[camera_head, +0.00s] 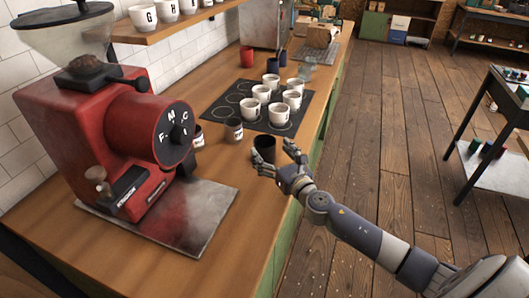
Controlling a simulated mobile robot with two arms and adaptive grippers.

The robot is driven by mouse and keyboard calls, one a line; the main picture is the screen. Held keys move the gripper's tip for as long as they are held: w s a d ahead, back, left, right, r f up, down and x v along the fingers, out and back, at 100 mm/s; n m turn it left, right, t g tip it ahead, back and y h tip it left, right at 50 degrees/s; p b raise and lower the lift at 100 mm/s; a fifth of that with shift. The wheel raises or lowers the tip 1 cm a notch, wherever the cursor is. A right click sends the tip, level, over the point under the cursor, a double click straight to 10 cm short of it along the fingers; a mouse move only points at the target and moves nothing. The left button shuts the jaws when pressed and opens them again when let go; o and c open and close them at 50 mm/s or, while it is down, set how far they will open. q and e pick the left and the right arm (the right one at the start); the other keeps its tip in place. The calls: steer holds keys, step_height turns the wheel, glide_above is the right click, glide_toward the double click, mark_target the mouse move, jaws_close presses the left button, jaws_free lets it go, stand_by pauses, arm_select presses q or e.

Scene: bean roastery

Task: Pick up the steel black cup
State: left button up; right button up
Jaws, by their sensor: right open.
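A dark black cup (264,147) stands upright on the wooden counter near its right edge, in front of the black mat. My right gripper (273,160) comes in from the lower right. It is open, with its fingers close to the near side of the cup and partly in front of it. I cannot tell whether they touch it. My left gripper is not in view.
A red grinder (95,140) stands on a metal plate (185,225) at the left. Several white cups stand on the black mat (222,107) behind.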

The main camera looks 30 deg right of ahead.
mark_target(260, 137)
steer(key=w, duration=0.4)
steer(key=shift+w+d+r+p, duration=0.1)
steer(key=shift+w+p, duration=0.05)
steer(key=shift+p, duration=0.15)
steer(key=shift+w, duration=0.4)
steer(key=c, duration=0.8)
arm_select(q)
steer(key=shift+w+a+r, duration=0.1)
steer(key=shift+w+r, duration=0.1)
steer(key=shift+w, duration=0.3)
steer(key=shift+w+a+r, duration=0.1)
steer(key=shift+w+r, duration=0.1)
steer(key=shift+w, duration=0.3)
arm_select(e)
steer(key=c, duration=0.4)
